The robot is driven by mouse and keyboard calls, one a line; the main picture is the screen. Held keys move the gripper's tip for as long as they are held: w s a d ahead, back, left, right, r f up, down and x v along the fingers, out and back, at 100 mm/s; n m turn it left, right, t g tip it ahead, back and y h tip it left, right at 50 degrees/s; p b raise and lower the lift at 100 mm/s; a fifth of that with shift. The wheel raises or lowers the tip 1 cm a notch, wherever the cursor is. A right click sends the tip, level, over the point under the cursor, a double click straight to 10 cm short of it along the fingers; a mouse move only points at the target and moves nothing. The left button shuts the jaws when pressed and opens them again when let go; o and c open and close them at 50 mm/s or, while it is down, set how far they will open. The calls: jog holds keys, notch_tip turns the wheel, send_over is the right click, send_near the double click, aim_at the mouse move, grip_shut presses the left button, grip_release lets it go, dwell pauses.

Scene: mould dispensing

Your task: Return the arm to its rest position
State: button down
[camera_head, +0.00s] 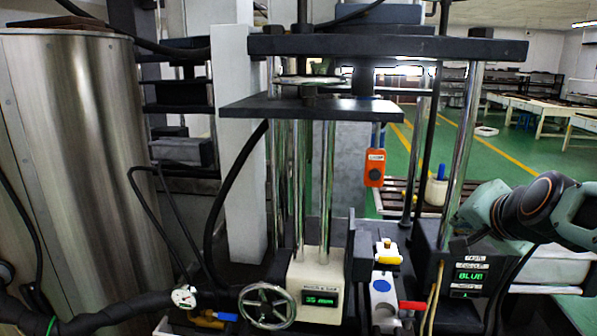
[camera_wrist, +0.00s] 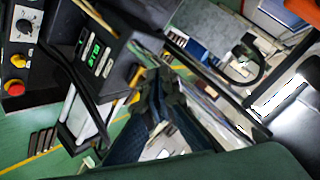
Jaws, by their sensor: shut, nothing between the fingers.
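My arm (camera_head: 530,208) enters the head view from the right edge, at the height of the display box on the right of the machine. Its left end is close to the right steel column, and the gripper fingers cannot be made out there. In the wrist view my gripper (camera_wrist: 157,82) shows at the middle, its dark fingers drawn together with nothing between them. A dark box with green displays (camera_wrist: 95,50) lies to the left of the fingers in that view.
The machine's frame (camera_head: 390,47) and right steel column (camera_head: 461,150) stand left of my arm. The display box (camera_head: 470,275) reads BLUE. An orange switch pendant (camera_head: 375,168) hangs inside. A handwheel (camera_head: 267,305) is at the front. Green floor (camera_head: 500,150) is open behind.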

jog(key=s+a+n+g+y+p, duration=0.1)
jog(key=s+a+n, duration=0.1)
jog(key=a, duration=0.4)
jog(key=s+a+n+g+y+p, duration=0.1)
jog(key=s+a+n+y, duration=0.15)
jog(key=a, duration=0.45)
jog(key=s+a+f+n+g+p, duration=0.2)
jog(key=s+a+f+n, duration=0.3)
jog(key=s+a, duration=0.4)
jog(key=s+n+g+h, duration=0.1)
jog(key=s, duration=0.2)
jog(key=shift+s+a+g+p, duration=0.15)
jog(key=shift+a+g+p, duration=0.15)
jog(key=shift+a+g, duration=0.1)
jog(key=shift+r+n, duration=0.1)
jog(key=shift+n, duration=0.15)
